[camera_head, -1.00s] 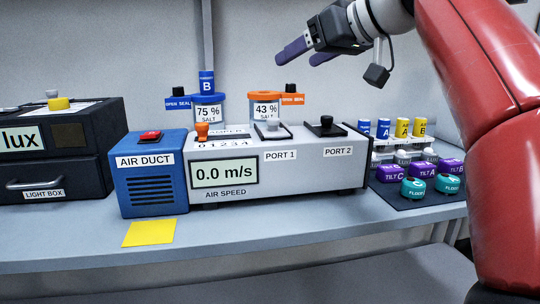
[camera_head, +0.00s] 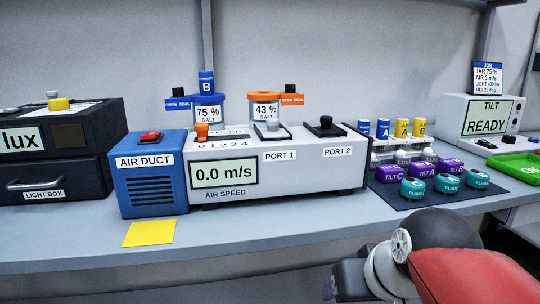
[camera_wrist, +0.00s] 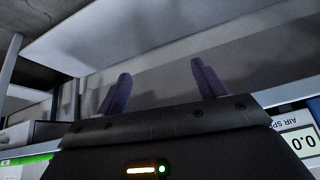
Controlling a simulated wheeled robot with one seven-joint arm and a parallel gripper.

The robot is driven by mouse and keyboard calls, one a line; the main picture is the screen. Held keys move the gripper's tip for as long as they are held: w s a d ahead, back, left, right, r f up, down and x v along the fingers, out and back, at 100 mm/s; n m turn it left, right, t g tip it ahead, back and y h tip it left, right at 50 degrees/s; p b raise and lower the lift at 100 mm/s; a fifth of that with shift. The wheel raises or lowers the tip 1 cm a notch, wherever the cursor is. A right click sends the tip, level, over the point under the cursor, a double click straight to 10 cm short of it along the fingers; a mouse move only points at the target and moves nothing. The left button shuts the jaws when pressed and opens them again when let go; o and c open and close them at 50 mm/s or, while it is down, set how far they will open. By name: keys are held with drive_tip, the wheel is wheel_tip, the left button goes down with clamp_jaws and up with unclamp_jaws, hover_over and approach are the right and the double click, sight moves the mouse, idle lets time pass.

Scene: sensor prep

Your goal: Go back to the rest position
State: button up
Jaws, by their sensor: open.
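My gripper (camera_wrist: 162,86) shows in the wrist view with its two dark purple fingers apart and nothing between them. In the head view my gripper (camera_head: 328,290) is low at the bottom edge, in front of the bench's front edge, and mostly cut off or hidden by my wrist. My arm is folded low at the bottom right. The gripper touches nothing that I can see.
The bench (camera_head: 75,235) carries a light box (camera_head: 60,150), a blue air duct box (camera_head: 152,185), the air speed unit (camera_head: 280,180), and salt jars behind it. Several sensors stand on a dark mat (camera_head: 405,202). A tilt unit (camera_head: 480,135) and green tray (camera_head: 512,168) are at right. A yellow square (camera_head: 149,233) lies in front.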

drive_tip(key=s+d+f+h, duration=0.1)
drive_tip(key=s+f, duration=0.4)
drive_tip(key=f, duration=0.3)
drive_tip(key=shift+s+d+f+m+g, duration=0.2)
drive_tip(key=shift+d+m+g, duration=0.1)
drive_tip(key=shift+d+g, duration=0.1)
